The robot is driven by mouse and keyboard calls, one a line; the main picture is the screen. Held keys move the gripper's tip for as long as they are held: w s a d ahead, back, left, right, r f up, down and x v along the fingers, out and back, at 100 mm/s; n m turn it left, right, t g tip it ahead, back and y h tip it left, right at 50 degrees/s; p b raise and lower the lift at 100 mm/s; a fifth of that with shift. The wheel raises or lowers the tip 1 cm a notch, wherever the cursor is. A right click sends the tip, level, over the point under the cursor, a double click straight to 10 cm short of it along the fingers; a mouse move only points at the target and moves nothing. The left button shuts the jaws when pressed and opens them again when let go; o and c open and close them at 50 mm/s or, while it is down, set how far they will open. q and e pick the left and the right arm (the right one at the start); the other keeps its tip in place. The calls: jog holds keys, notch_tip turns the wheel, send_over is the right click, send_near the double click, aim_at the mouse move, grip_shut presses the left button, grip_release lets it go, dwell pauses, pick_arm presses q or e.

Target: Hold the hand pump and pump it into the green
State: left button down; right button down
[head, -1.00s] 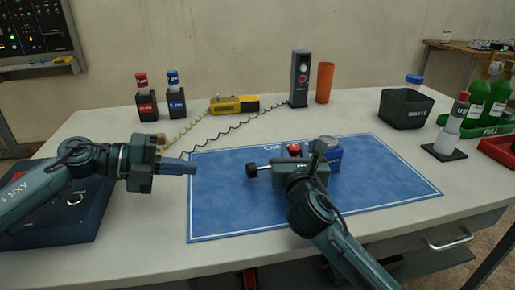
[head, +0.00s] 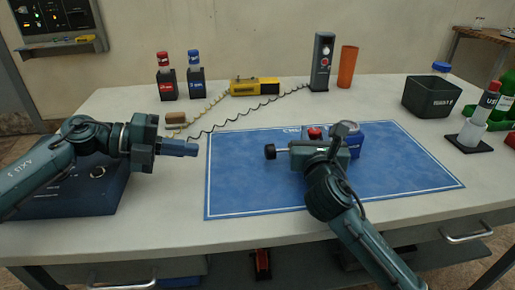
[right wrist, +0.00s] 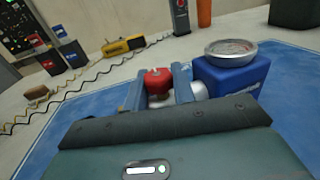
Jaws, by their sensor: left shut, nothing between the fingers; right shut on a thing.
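The hand pump lies on the blue mat (head: 265,190). It has a blue block (right wrist: 232,75) with a round gauge (right wrist: 230,47), a red cap (right wrist: 157,80) and a silver barrel. In the head view its black handle (head: 269,152) sticks out to the left on a thin rod. My right gripper (right wrist: 160,88) is shut on the pump's barrel, just by the red cap; the gripper hides part of the barrel. My left gripper (head: 190,149) is shut and empty, left of the handle and apart from it, near the mat's left edge. The gauge face is unreadable.
A yellow device (head: 254,87), a dark meter box (head: 321,62) and an orange cup (head: 347,67) stand at the back, with curly cables. A dark bin (head: 431,96) stands right. The mat's front is clear.

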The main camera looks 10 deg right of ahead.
pick_arm(q)
jog(key=shift+d, duration=0.1)
send_near(266, 150)
jog(key=d+f, duration=0.2)
jog(key=d, duration=0.1)
jog(key=d+f, duration=0.1)
jog(key=d, duration=0.1)
jog(key=shift+w+f, duration=0.1)
jog(key=shift+w, duration=0.3)
jog(key=shift+d, duration=0.55)
jog(key=shift+w+d, duration=0.2)
jog(key=shift+d, duration=1.75)
pick_arm(e)
jog(key=shift+a, duration=0.1)
pick_arm(q)
jog(key=a, duration=0.4)
jog(key=shift+s+a, duration=0.15)
jog(key=shift+a, duration=0.2)
jog(key=v, duration=0.9)
jog(key=shift+a+r, duration=0.2)
jog(key=shift+a, duration=0.05)
